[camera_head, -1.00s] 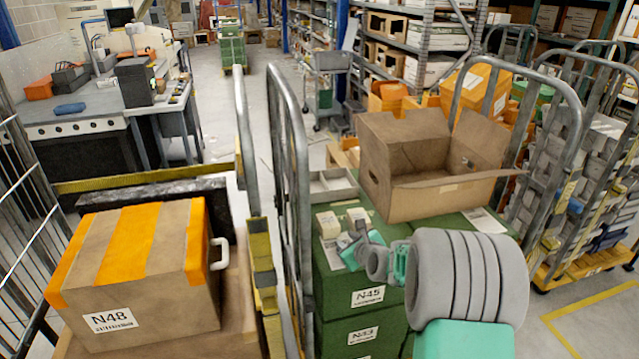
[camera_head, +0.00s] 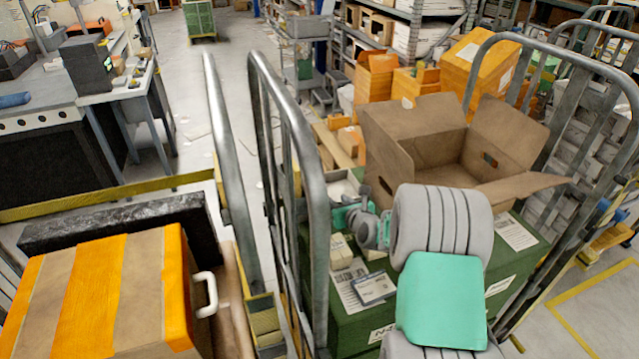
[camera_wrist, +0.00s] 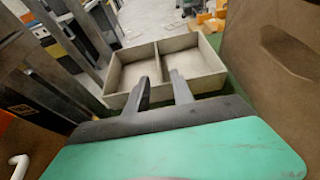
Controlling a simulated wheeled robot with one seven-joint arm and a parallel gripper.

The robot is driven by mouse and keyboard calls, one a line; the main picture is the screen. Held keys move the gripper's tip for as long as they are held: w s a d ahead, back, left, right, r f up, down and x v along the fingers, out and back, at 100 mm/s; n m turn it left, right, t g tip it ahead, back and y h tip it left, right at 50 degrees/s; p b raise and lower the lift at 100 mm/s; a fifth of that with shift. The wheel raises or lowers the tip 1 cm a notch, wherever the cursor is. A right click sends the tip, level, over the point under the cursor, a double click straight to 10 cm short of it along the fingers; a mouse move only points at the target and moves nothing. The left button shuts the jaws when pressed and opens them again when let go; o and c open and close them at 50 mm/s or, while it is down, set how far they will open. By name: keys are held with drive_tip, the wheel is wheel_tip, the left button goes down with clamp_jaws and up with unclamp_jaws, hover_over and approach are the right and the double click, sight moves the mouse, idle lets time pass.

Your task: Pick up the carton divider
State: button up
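The carton divider, a shallow grey-beige tray-like piece with two compartments, lies beside the open brown carton on the green crates. In the head view only part of the divider (camera_head: 343,188) shows behind my arm. In the wrist view the divider (camera_wrist: 205,83) is ahead, with its inner wall running away from me. My gripper (camera_wrist: 160,80) is open and empty, its two dark fingers apart at the near side, roughly in line with that inner wall. I cannot tell whether they touch it. In the head view my gripper (camera_head: 343,215) is partly hidden by my wrist.
The open brown carton (camera_head: 425,140) stands close on the right. Grey cage bars (camera_head: 290,130) rise on the left. Small boxes (camera_head: 342,252) and a flat labelled card (camera_head: 373,288) lie on the green crate (camera_head: 515,283). An orange-striped carton (camera_head: 100,290) is at lower left.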

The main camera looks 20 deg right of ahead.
drive_tip(key=p+x, duration=0.2)
drive_tip(key=x, duration=0.6)
drive_tip(key=shift+w+a+f, duration=0.1)
drive_tip(key=shift+a, duration=0.05)
drive_tip(key=shift+c, duration=0.6)
clamp_jaws()
